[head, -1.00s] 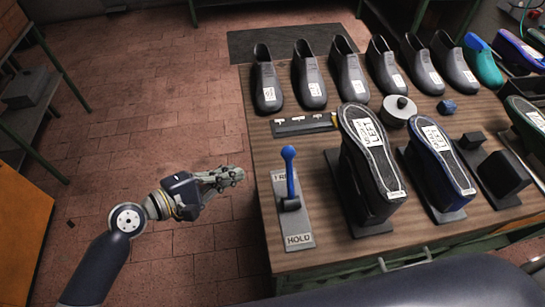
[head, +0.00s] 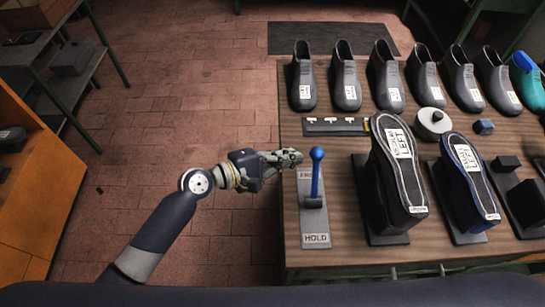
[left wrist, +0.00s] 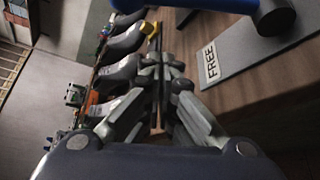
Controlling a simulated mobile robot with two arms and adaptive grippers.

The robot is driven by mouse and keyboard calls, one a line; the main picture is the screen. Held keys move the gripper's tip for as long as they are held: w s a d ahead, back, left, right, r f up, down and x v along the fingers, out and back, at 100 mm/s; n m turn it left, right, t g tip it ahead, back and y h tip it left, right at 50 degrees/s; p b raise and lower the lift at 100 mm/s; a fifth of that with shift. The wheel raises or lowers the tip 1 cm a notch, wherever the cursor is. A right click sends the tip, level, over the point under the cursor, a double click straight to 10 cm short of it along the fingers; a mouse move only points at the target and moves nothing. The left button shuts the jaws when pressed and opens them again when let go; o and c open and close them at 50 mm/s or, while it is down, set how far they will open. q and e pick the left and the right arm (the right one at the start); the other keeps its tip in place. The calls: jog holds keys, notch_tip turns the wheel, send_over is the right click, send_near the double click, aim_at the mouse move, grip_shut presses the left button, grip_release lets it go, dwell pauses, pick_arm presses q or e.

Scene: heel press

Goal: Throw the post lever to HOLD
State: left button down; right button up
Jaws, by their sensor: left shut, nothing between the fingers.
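The post lever (head: 316,179) has a blue shaft and knob and stands on a grey plate (head: 315,225) at the table's left edge. The plate reads HOLD at its near end and FREE at its far end. The lever stands close to upright in the head view. My left gripper (head: 298,157) is shut and empty, just left of the blue knob; I cannot tell whether it touches. My right gripper is out of view.
Two upturned shoes, one black (head: 400,175) and one blue-edged (head: 467,180), stand on posts right of the lever. Several dark shoes line the table's back. A dark strip (head: 336,127) lies behind the lever plate.

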aim_at(315, 175)
pick_arm(q)
jog(key=shift+x, duration=0.95)
jog(key=s+p, duration=0.1)
jog(key=s+r+p, duration=0.1)
jog(key=shift+s+d+r+p, duration=0.2)
jog(key=shift+d+r+p, duration=0.1)
jog(key=shift+d+r, duration=0.05)
jog(key=shift+s+r, duration=0.15)
jog(key=shift+s, duration=0.35)
jog(key=shift+d, duration=0.1)
jog(key=shift+s+r+b, duration=0.1)
jog(key=shift+s+b, duration=0.1)
jog(key=shift+b, duration=0.15)
